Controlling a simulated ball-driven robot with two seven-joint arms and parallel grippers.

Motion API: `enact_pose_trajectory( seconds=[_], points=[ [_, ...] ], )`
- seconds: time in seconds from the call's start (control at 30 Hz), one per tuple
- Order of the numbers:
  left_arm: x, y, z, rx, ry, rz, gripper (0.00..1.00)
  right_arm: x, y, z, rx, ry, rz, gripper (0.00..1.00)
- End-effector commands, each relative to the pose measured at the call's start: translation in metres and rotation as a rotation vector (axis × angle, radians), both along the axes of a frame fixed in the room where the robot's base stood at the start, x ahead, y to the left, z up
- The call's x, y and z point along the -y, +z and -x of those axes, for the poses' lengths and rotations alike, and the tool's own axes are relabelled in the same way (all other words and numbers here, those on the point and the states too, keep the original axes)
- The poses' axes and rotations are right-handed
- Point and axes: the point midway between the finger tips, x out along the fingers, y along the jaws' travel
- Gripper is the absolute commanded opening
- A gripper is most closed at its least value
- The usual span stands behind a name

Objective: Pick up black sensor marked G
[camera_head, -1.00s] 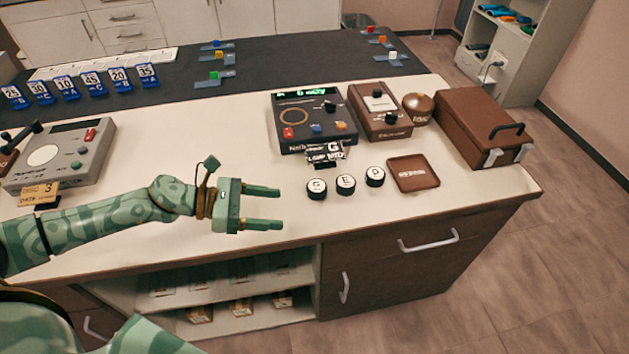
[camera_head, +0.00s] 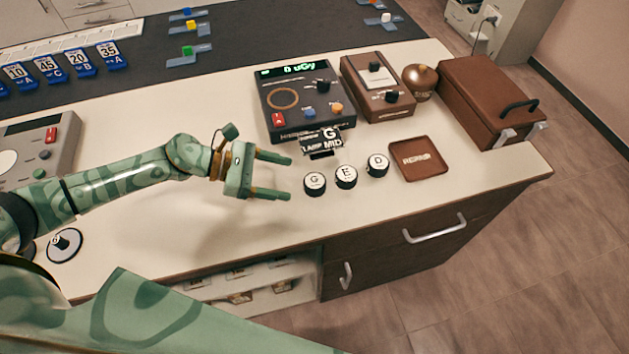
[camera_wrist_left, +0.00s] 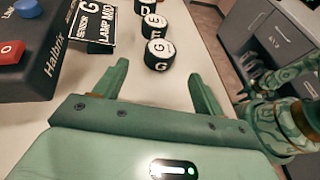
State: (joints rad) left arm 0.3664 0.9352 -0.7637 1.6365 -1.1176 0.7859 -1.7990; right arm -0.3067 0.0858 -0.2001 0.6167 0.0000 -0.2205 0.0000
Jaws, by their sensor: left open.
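The black sensor marked G (camera_head: 315,183) is a short cylinder with a white top, standing on the white counter at the left end of a row. Sensors E (camera_head: 346,176) and D (camera_head: 377,165) stand to its right. My left gripper (camera_head: 287,177) is open and empty, just left of sensor G, with its fingers pointing towards it. In the left wrist view, sensor G (camera_wrist_left: 158,54) lies ahead, beyond the fingertips of the open gripper (camera_wrist_left: 160,80). Sensor E (camera_wrist_left: 153,26) is behind it.
A dark console (camera_head: 303,101) with a sign reading G, LAMP MID (camera_head: 322,143) stands behind the sensors. A brown tray (camera_head: 419,159) is to their right. A brown device (camera_head: 381,88) and brown case (camera_head: 489,100) stand farther back. The counter's front edge is close.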

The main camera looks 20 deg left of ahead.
Motion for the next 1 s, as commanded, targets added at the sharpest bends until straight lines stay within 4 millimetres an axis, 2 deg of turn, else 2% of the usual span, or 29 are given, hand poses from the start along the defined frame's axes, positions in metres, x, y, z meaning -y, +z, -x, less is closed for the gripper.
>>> enact_pose_trajectory(
  seconds=[0.23, 0.5, 0.77, 0.8, 0.97, 1.0],
  points=[
    [0.021, -0.009, -0.007, 0.000, -0.001, 0.000, 0.70, 0.000, 0.000, -0.005, 0.008, -0.001, -0.001, 0.36],
    [0.056, -0.024, -0.022, -0.001, 0.000, 0.000, 0.70, -0.007, -0.001, -0.006, 0.009, -0.005, -0.008, 0.36],
    [0.059, -0.026, -0.023, -0.001, 0.000, 0.000, 0.70, -0.009, -0.001, -0.007, 0.011, -0.006, -0.011, 0.36],
    [0.059, -0.026, -0.023, -0.001, 0.000, 0.000, 0.64, -0.009, -0.001, -0.007, 0.011, -0.006, -0.011, 0.36],
    [0.059, -0.026, -0.023, -0.001, 0.000, 0.000, 0.20, -0.008, -0.001, -0.007, 0.011, -0.005, -0.010, 0.36],
    [0.059, -0.026, -0.023, -0.001, 0.000, -0.001, 0.20, -0.007, -0.001, -0.007, 0.010, -0.005, -0.010, 0.36]
  ],
)
